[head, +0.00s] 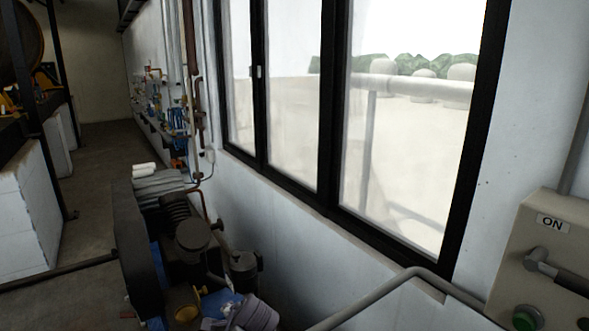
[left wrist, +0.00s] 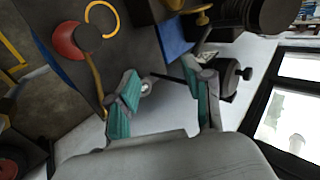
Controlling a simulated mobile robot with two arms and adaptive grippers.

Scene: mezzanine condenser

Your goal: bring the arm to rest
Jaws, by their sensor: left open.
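My left gripper (left wrist: 168,88) shows in the left wrist view, with its two teal-padded fingers spread apart. No object is held between the fingers. Behind them are dark machinery and a pale surface; I cannot tell how far off these are. My right gripper is in neither view.
A control box (head: 510,255) with an ON label, a lever and a green button (head: 526,318) stands at right. Dark machinery (head: 192,240) sits below the window (head: 400,130). A grey pipe (head: 375,297) crosses the lower right. Open floor (head: 95,180) lies at left.

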